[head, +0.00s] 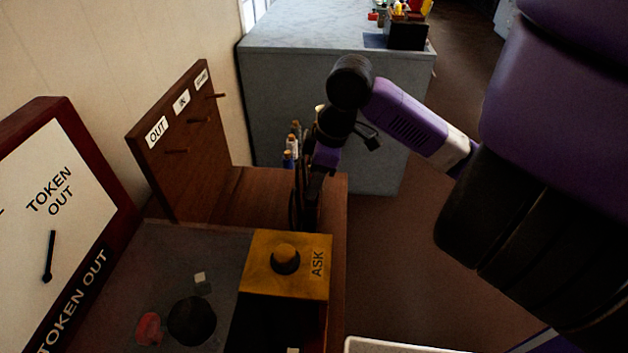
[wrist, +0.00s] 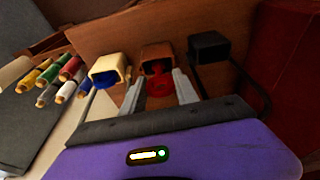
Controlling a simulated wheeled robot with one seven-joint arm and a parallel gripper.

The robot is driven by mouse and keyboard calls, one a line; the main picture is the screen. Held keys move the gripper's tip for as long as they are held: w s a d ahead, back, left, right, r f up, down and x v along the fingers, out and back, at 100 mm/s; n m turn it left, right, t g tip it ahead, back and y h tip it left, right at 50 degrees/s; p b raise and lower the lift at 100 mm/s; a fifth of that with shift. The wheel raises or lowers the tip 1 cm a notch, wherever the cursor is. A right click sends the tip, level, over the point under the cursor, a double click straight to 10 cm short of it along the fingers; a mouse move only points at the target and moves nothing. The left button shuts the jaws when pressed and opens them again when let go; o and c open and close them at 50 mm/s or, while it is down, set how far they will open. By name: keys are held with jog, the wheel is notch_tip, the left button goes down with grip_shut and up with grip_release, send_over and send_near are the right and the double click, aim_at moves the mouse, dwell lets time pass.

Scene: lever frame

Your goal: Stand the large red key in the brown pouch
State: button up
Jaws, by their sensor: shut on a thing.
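The brown pouch (wrist: 157,52) shows at the middle of the wrist view, between a cream pouch (wrist: 108,66) and a black pouch (wrist: 208,46). The large red key (wrist: 158,86) lies between the two fingers of my gripper (wrist: 157,80), which is shut on it. The key is in line with the mouth of the brown pouch; I cannot tell how far into it the key reaches. A blue thing shows in the cream pouch. In the head view my gripper (head: 308,195) is low beside the wooden stand, partly hidden behind the yellow ASK box (head: 288,258).
Several coloured marker-like sticks (wrist: 60,78) lie left of the pouches. A wooden board (head: 185,140) with pegs and labels stands behind. A TOKEN OUT panel (head: 55,200) stands at the left. A grey counter (head: 340,75) is at the back. Floor is clear at the right.

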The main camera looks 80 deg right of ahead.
jog(key=shift+s+b+x, duration=0.15)
jog(key=shift+b+x, duration=0.4)
jog(key=shift+x, duration=0.05)
jog(key=shift+s+b+x, duration=0.15)
jog(key=shift+b+x, duration=0.4)
jog(key=o, duration=1.3)
jog(key=shift+f, duration=0.1)
jog(key=shift+o, duration=0.2)
jog(key=p+v, duration=0.4)
jog(key=v, duration=0.3)
jog(key=shift+p, duration=0.3)
jog(key=v, duration=0.8)
jog(key=shift+f, duration=0.1)
